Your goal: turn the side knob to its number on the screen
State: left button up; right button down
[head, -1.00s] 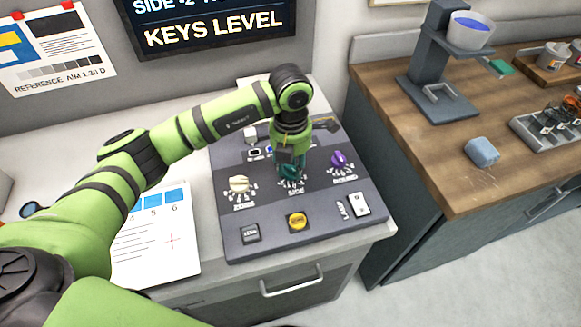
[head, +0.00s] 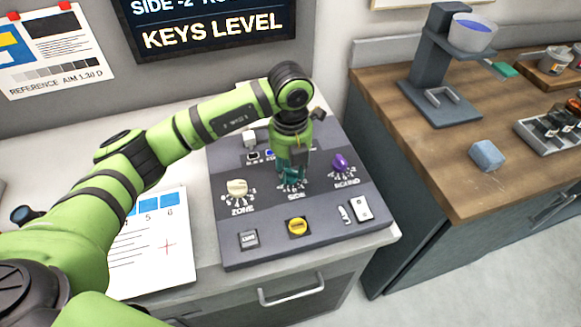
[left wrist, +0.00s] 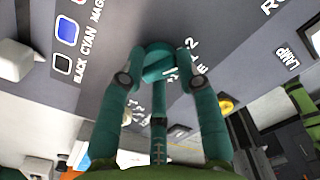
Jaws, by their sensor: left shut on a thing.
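The side knob (left wrist: 158,62) is teal. It sits above the SIDE label on the dark sloped panel (head: 225,215), between the zone knob and the round knob. My left gripper (head: 290,172) comes down over it from above and hides most of it in the head view. A printed 2 shows just right of the knob there; which mark the knob points to I cannot tell. The screen (head: 210,25) reads "SIDE -2" above "KEYS LEVEL", cut off at the top.
The cream zone knob (head: 237,188) is left of the side knob and the purple round knob (head: 340,163) right of it. A yellow button (head: 298,227), a grey button (head: 249,239) and a white lamp switch (head: 360,208) line the front. A printed sheet (head: 150,250) lies left.

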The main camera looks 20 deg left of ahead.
aim_at(290, 171)
pick_arm(q)
jog(key=o, duration=1.2)
jog(key=shift+c, duration=0.2)
notch_tip(290, 171, up, 12)
